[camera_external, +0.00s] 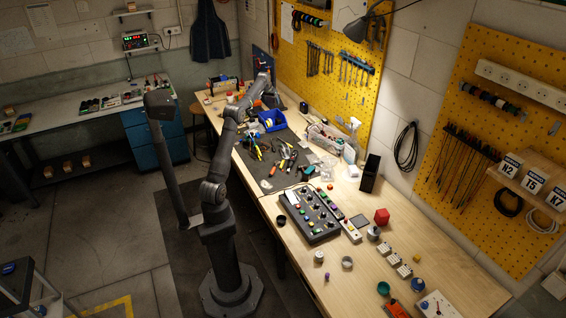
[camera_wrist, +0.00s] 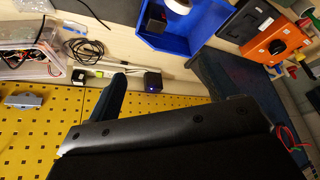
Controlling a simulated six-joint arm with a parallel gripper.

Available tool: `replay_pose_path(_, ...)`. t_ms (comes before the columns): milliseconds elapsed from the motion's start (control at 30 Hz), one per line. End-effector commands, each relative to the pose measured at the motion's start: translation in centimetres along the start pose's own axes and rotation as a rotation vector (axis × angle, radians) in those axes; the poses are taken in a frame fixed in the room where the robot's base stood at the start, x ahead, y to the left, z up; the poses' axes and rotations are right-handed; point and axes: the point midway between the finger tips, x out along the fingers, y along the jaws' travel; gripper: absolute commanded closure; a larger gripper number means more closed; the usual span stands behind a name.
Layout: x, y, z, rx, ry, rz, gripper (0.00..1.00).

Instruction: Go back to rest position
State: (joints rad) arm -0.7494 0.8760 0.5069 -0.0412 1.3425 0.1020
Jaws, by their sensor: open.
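My gripper (camera_external: 268,93) is at the far end of the bench in the external view, at the end of my raised and outstretched arm. It is small and dark there, so its fingers are hard to make out. In the wrist view my gripper (camera_wrist: 161,72) shows two dark fingers spread wide apart at left and right, with nothing held between them. Its dark body fills the lower middle of that view.
The yellow pegboard (camera_external: 345,100) stands close behind. The wrist view shows the blue bin (camera_wrist: 158,40) and an orange box (camera_wrist: 275,40).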

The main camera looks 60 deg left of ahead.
Motion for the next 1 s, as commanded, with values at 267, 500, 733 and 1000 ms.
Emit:
replay_pose_path(267, 0.1, 5.8, -0.3, 0.076, -0.001, 0.034, 0.21)
replay_pose_path(500, 0.1, 10.6, -0.3, 0.140, -0.001, 0.063, 0.21)
replay_pose_path(733, 0.0, 14.7, 0.0, 0.195, -0.001, 0.087, 0.21)
replay_pose_path(1000, -0.1, 17.1, 0.2, 0.228, -0.002, 0.102, 0.21)
